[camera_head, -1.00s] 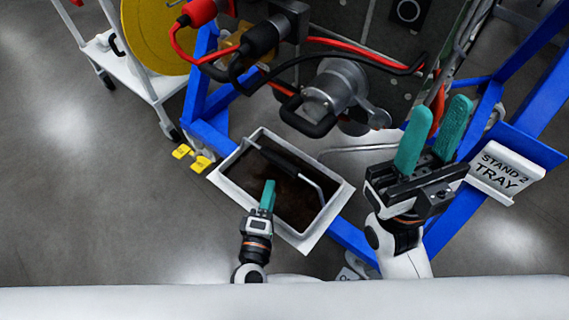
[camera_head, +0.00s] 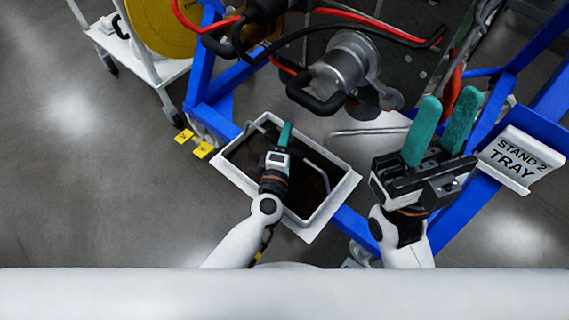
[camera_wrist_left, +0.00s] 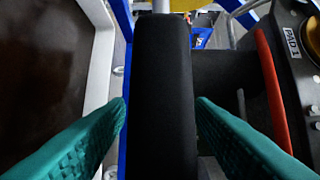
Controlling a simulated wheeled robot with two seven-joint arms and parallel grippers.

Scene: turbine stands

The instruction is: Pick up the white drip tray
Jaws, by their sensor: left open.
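The white drip tray (camera_head: 335,203) sits low beside the blue stand in the head view, with a dark, brownish inside and a thin metal carrying handle. Its rim (camera_wrist_left: 103,55) shows at the left of the left wrist view. The handle's black grip (camera_wrist_left: 162,85) lies between the fingers of my left gripper (camera_head: 287,132), with gaps visible on both sides. That gripper is open above the tray and hides the grip in the head view. My right gripper (camera_head: 446,108) is open and empty, its teal fingers apart, to the right of the tray.
The blue stand frame (camera_head: 352,232) runs beside the tray. A metal fitting with a black handle (camera_head: 315,97) and red and black hoses hang above it. A "STAND 2 TRAY" sign (camera_head: 520,160) is at the right. A white cart (camera_head: 140,62) stands upper left; floor at left is clear.

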